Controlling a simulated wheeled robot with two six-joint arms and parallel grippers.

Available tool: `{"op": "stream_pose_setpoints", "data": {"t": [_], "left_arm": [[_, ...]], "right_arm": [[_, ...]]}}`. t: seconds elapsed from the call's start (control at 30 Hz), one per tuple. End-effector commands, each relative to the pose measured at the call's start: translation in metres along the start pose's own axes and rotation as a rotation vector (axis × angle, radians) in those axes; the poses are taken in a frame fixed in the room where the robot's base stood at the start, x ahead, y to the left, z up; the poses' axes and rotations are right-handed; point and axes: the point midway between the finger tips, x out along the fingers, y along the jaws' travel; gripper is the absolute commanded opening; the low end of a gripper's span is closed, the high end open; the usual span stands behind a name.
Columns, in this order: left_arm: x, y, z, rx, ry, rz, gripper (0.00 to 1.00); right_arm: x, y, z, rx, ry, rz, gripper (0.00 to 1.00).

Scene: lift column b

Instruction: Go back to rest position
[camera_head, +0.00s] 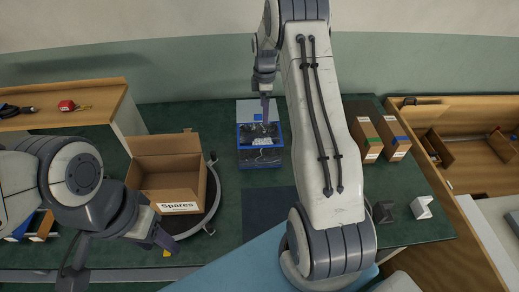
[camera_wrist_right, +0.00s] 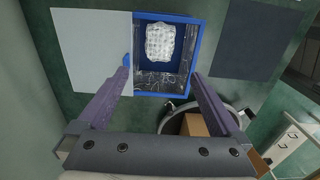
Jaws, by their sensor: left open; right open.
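My right gripper (camera_head: 265,100) hangs over the far part of the table, above the blue box (camera_head: 245,160). In the right wrist view the two purple fingers (camera_wrist_right: 161,85) are spread apart with nothing between them. The blue box (camera_wrist_right: 190,60) is open below them and holds a bubble-wrapped item (camera_wrist_right: 160,42) and some clear crumpled material. My left gripper (camera_head: 118,258) is at the lower left of the head view, with its fingers apart and no object seen between them. It is in front of the cardboard box marked Spares (camera_head: 178,208).
The open Spares box stands on a round turntable (camera_head: 212,205). A dark mat (camera_head: 270,207) lies right of it. A wooden shelf with a red tape measure (camera_head: 67,105) is far left.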

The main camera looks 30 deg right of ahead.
Motion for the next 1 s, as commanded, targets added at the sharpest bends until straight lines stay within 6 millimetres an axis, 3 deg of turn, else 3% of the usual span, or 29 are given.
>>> {"op": "stream_pose_setpoints", "data": {"t": [0.5,0.57,0.67,0.77,0.87,1.0], "left_arm": [[0.001,0.000,0.000,0.000,0.000,0.000,0.50],[0.001,0.000,0.000,0.000,0.000,0.000,0.50],[0.001,0.000,0.000,0.000,0.000,0.000,0.50],[0.001,0.000,0.000,0.000,0.000,0.000,0.50],[0.001,0.000,0.000,0.000,0.000,0.000,0.50],[0.001,0.000,0.000,0.000,0.000,0.000,0.50]], "right_arm": [[-0.005,-0.001,-0.001,0.000,0.000,0.000,1.00],[-0.009,-0.003,-0.007,0.004,0.001,0.001,1.00],[-0.025,-0.018,-0.034,0.020,0.006,0.006,1.00],[-0.052,-0.051,-0.079,0.058,0.015,0.010,1.00],[-0.081,-0.104,-0.127,0.112,0.027,0.010,1.00],[-0.115,-0.196,-0.173,0.201,0.046,0.004,1.00]]}}
